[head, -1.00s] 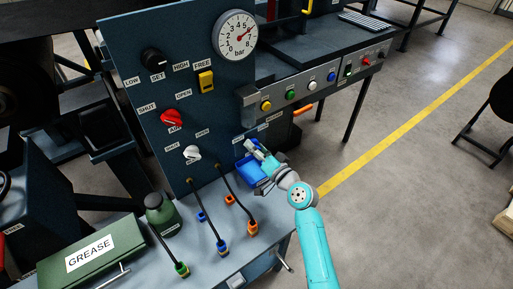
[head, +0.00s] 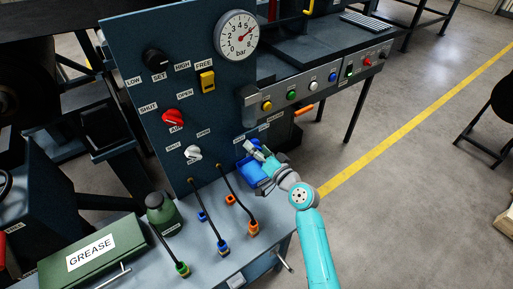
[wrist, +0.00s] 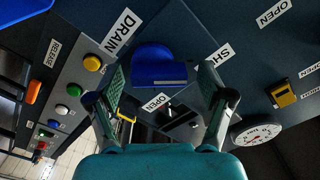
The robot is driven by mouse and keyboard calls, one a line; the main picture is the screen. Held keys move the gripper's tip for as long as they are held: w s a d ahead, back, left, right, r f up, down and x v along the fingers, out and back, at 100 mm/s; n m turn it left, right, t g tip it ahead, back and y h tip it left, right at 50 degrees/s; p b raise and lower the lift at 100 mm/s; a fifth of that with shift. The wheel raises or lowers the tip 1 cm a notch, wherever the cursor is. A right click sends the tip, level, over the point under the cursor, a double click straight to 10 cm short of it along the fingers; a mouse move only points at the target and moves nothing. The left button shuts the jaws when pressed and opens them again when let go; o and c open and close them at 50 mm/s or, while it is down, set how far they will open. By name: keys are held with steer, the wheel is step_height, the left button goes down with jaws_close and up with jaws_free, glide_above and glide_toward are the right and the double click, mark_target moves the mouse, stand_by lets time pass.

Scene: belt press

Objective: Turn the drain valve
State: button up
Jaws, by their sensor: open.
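The drain valve's blue handle (wrist: 158,70) fills the middle of the wrist view, with a rounded edge and a flat face. DRAIN (wrist: 121,31), SHUT and OPEN labels surround it. My gripper (wrist: 161,80) is open, with one finger on each side of the handle in that view and a visible gap to each. I cannot tell how deep the fingertips reach. In the head view, my gripper (head: 252,149) is at the panel's lower right, and blue (head: 246,174) shows behind it, partly hidden.
A red knob (head: 173,117), a white knob (head: 193,153) and a yellow switch (head: 207,81) sit on the dark panel. A button rail (head: 318,83) is to the right. Hoses, a green bottle (head: 162,214) and a grease box (head: 92,250) occupy the bench below. Open floor lies right.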

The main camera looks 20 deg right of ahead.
steer(key=v, duration=1.2)
steer(key=shift+w+r, duration=0.1)
steer(key=s+f+h, duration=0.1)
steer(key=s+f, duration=0.1)
steer(key=s, duration=0.1)
steer(key=s+a+f+g+h, duration=0.1)
steer(key=s+f, duration=0.2)
steer(key=s, duration=0.1)
steer(key=s+f+h, duration=0.1)
steer(key=s+f, duration=0.2)
steer(key=s, duration=0.1)
steer(key=shift+a+m, duration=0.2)
steer(key=shift+m, duration=0.2)
steer(key=s+f+g+h, duration=0.1)
steer(key=s+f+h, duration=0.1)
steer(key=s, duration=1)
steer(key=s+r+n, duration=0.3)
steer(key=s+r, duration=0.1)
steer(key=s, duration=0.5)
steer(key=s+a+r+n, duration=0.1)
steer(key=s+r+n, duration=0.2)
steer(key=s, duration=0.7)
steer(key=shift+a+r+h, duration=0.3)
steer(key=shift+r, duration=0.6)
